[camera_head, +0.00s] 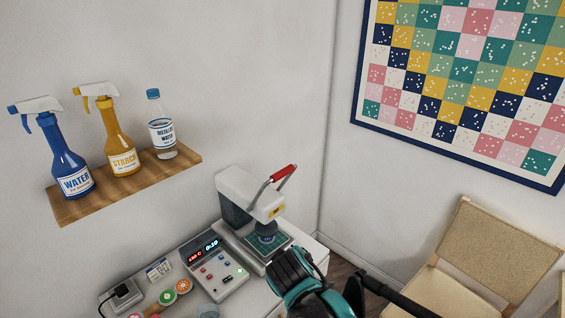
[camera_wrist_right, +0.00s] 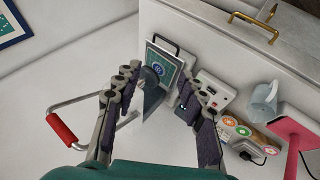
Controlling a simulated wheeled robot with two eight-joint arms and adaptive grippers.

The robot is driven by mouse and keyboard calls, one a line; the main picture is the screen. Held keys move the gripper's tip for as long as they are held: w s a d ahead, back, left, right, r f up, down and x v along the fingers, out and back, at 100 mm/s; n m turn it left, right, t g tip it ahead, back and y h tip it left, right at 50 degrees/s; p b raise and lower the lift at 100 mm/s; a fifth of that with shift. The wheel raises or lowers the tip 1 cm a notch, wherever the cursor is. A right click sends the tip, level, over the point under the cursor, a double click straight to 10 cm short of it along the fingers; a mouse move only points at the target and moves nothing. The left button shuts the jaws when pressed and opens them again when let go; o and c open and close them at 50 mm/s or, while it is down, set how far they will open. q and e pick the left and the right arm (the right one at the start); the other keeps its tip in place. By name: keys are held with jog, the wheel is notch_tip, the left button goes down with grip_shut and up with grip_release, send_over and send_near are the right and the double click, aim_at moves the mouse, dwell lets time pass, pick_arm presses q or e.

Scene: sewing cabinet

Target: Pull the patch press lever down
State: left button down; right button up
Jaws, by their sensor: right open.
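The patch press (camera_head: 236,190) is a white and grey machine on the cabinet top. Its lever, with a red grip (camera_head: 283,172), is raised and slants up to the right. A blue round patch (camera_head: 267,238) lies on the green base plate under the press head. In the right wrist view, the red grip (camera_wrist_right: 62,131) is at the left, outside my left-hand finger, and the lever's metal rods run behind that finger. My right gripper (camera_wrist_right: 160,80) is open with nothing visibly held between its fingers. My left gripper is out of view.
A shelf (camera_head: 130,188) with bottles hangs above. A chair (camera_head: 470,260) stands at the right. A pink object (camera_wrist_right: 295,125) shows in the wrist view.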

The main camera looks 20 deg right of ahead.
jog(key=w+d+r+n+t+h+p, duration=0.15)
jog(key=w+r+n+h+p, duration=0.35)
jog(key=w+r, duration=0.5)
jog(key=n+t+h+p, duration=0.1)
jog(key=n+h+p, duration=0.1)
jog(key=n+p, duration=0.15)
send_near(281, 175)
jog(key=w+d+f, duration=0.2)
jog(key=d, duration=0.1)
jog(key=shift+w+n+t+h+b, duration=0.35)
jog(key=shift+w+n, duration=0.1)
jog(key=shift+n, duration=0.1)
jog(key=x, duration=0.7)
jog(key=shift+w+d, duration=0.2)
jog(key=shift+w, duration=0.1)
grip_shut()
